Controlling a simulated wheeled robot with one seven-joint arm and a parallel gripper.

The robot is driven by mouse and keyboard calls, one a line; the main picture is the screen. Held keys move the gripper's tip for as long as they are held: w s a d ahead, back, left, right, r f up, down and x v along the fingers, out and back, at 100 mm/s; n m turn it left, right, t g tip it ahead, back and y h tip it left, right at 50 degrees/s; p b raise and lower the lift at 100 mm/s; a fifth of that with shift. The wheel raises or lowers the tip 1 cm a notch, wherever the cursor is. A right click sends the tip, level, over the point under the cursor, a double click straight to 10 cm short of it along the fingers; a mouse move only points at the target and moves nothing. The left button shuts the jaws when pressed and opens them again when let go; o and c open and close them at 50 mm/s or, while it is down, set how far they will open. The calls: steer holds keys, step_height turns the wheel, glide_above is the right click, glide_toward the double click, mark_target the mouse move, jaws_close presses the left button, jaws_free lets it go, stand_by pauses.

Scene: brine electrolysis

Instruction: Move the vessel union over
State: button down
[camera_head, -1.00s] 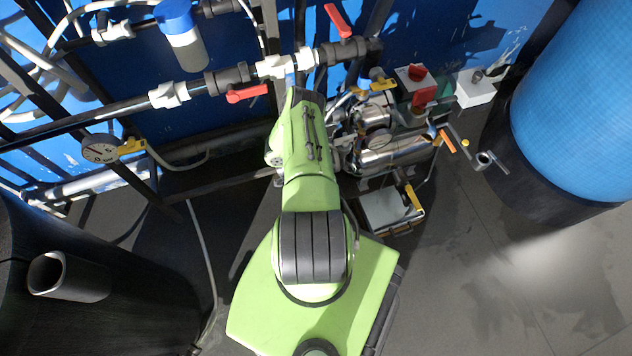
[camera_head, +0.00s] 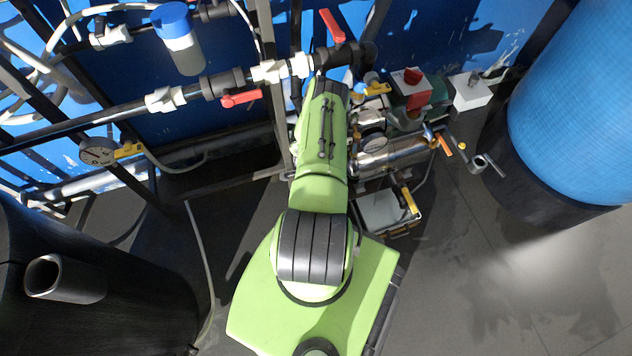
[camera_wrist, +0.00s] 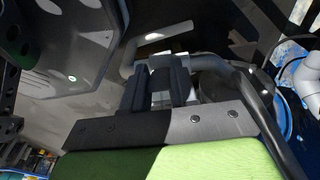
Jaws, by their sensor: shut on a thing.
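My gripper (camera_wrist: 160,82) shows in the wrist view with its two dark fingers a little apart. They are closed on a dark grey piece (camera_wrist: 162,61) at their tips; whether this is the vessel union I cannot tell. In the head view my green arm hides the gripper. White union-like fittings sit on the black pipe in the head view, one at the left (camera_head: 165,99) and one nearer the arm (camera_head: 270,70). Which fitting belongs to a vessel is not clear.
A steel pump (camera_head: 388,156) stands right of my arm. A blue tank (camera_head: 570,100) is at the far right, a black vessel (camera_head: 120,315) at the lower left. Red-handled valves (camera_head: 240,99) and a gauge (camera_head: 98,151) line the piping. Floor at the lower right is clear.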

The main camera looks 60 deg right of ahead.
steer(key=c, duration=0.9)
jaws_free()
steer(key=r+p, duration=0.2)
steer(key=r, duration=0.3)
steer(key=w+a+r+p, duration=0.1)
steer(key=r+p, duration=0.1)
steer(key=r, duration=0.3)
steer(key=r+p, duration=0.2)
steer(key=r, duration=0.3)
steer(key=shift+w+a+r, duration=0.25)
steer(key=shift+r, duration=0.05)
steer(key=shift+c, duration=0.2)
